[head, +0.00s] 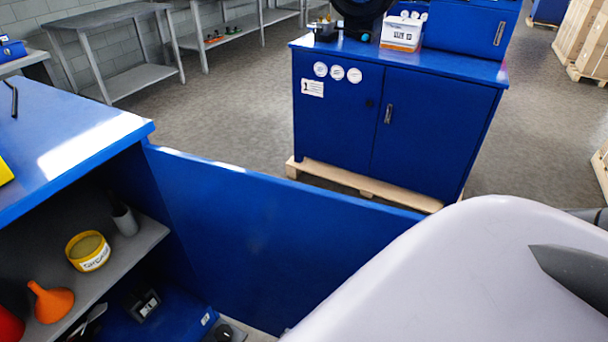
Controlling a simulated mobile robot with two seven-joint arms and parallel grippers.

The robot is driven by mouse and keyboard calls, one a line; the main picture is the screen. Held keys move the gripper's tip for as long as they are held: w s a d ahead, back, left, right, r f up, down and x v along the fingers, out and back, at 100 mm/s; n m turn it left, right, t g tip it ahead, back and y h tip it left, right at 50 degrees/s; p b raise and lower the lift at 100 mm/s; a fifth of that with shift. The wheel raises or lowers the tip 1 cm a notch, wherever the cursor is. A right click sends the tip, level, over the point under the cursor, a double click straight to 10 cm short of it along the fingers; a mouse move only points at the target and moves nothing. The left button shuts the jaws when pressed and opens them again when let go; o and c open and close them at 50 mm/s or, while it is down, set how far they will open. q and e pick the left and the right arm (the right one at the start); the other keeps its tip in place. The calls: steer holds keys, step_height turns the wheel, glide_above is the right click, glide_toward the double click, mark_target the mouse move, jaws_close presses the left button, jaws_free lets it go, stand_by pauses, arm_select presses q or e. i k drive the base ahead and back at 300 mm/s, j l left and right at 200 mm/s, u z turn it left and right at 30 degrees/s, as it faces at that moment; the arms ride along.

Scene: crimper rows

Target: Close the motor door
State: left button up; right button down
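The motor door is most likely the wide blue door panel (270,245) standing open. It is hinged at the right side of the near blue cabinet (75,150) and reaches out to the right. Its far end is hidden behind a large pale rounded part of my own body at the lower right. The open cabinet shows its inside at the lower left. Neither of my grippers can be made out in the head view, and nothing is seen gripping the door.
The cabinet's grey shelf (110,262) holds a yellow tin (88,250), an orange funnel (50,301) and a dark cup (125,220). Another blue cabinet (345,115) stands on a wooden pallet (365,184) beyond the door. Grey floor (215,105) lies free between them.

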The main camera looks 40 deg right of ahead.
mark_target(264, 251)
steer(key=k+l+u, duration=0.25)
steer(key=k+l, duration=0.3)
steer(key=k+l+u, duration=0.15)
steer(key=l, duration=0.2)
steer(key=k+l+u, duration=0.3)
steer(key=l, duration=0.3)
steer(key=k+l+u, duration=0.15)
steer(key=l, duration=0.25)
steer(key=l+u, duration=0.25)
steer(key=l, duration=1)
steer(key=i, duration=0.05)
